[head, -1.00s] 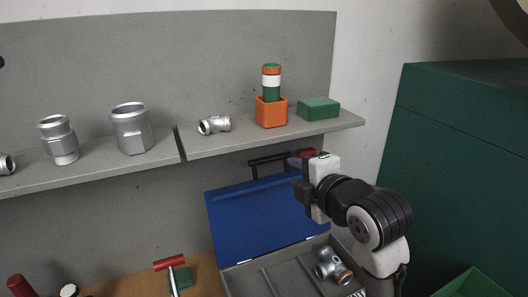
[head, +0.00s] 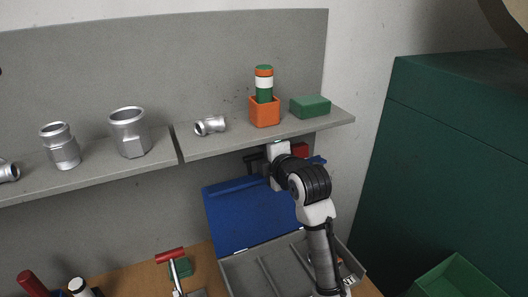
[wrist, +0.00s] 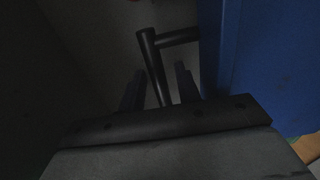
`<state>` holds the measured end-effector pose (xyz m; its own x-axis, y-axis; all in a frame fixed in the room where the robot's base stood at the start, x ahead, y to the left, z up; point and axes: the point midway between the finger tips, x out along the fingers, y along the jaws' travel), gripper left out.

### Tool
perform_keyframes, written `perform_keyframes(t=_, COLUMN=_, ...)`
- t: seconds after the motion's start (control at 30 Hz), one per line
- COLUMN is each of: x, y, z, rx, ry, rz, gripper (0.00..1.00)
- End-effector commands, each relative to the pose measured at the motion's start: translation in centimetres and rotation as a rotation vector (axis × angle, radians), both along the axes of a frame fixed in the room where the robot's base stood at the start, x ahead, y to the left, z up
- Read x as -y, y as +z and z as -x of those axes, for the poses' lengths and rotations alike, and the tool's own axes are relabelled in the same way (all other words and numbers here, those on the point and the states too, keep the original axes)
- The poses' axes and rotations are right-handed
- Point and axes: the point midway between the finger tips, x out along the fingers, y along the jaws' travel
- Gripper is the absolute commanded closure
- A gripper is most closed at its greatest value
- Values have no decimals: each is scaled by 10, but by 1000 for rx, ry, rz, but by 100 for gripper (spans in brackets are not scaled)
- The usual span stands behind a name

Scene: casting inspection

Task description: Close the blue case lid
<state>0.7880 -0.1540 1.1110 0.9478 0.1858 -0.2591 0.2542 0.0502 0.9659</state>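The blue case lid (head: 235,215) stands open, upright at the back of the case (head: 236,268) in the head view. It also fills the right of the wrist view (wrist: 265,65). Its black handle sticks out at the lid's top edge and is mostly hidden behind my arm in the head view. In the wrist view the handle (wrist: 154,62) runs between my gripper's two fingers. My gripper (wrist: 160,88) is open, with gaps visible beside the bar. In the head view my gripper (head: 259,162) is at the lid's top edge, just under the shelf.
A grey shelf (head: 222,149) lies close above my gripper, bearing metal fittings, an orange holder (head: 265,112) and a green block (head: 310,106). My arm crosses the case's right part, partly hiding a fitting inside. A red-handled tool (head: 170,255) lies left of the case.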

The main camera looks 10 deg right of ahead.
Motion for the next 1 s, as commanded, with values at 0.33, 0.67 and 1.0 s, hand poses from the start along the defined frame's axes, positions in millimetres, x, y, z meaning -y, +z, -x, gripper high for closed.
perform_keyframes(t=0.33, x=0, y=0, z=0, rx=0, ry=0, rz=0, gripper=84)
perform_keyframes(t=0.67, x=0, y=0, z=0, rx=0, ry=-1, rz=-1, gripper=100)
perform_keyframes(t=1.0, x=0, y=-2, z=-2, rx=34, ry=-1, rz=-6, gripper=100)
